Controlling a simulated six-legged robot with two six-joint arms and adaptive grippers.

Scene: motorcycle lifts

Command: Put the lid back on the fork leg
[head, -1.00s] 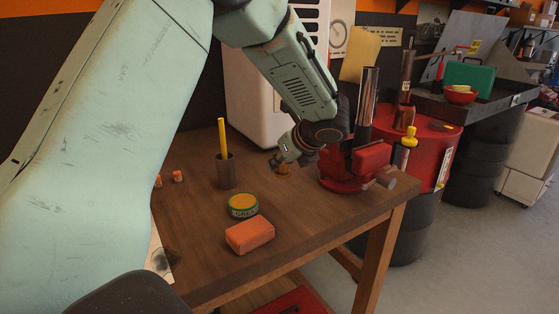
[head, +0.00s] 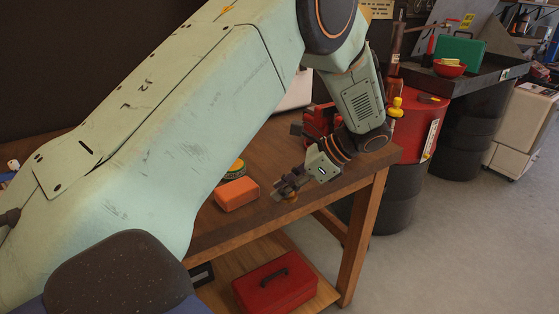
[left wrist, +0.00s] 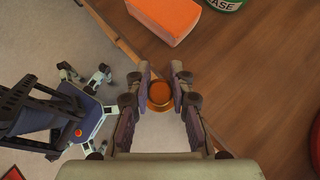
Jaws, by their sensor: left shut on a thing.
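My left gripper (head: 288,188) is shut on a small round brass-coloured lid (head: 291,196) near the front edge of the workbench. In the left wrist view the lid (left wrist: 160,93) sits between the two fingertips (left wrist: 160,88), seen from above, across the bench edge line. The red vise (head: 318,122) shows in part behind my left arm. The chrome fork leg that stood upright in it is hidden by my arm now. My right gripper is not in view.
An orange block (head: 237,194) and a green-yellow grease tin (head: 236,168) lie on the wooden bench (head: 262,158), left of the gripper. A red toolbox (head: 275,283) sits on the lower shelf. A red drum (head: 420,125) stands right of the bench.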

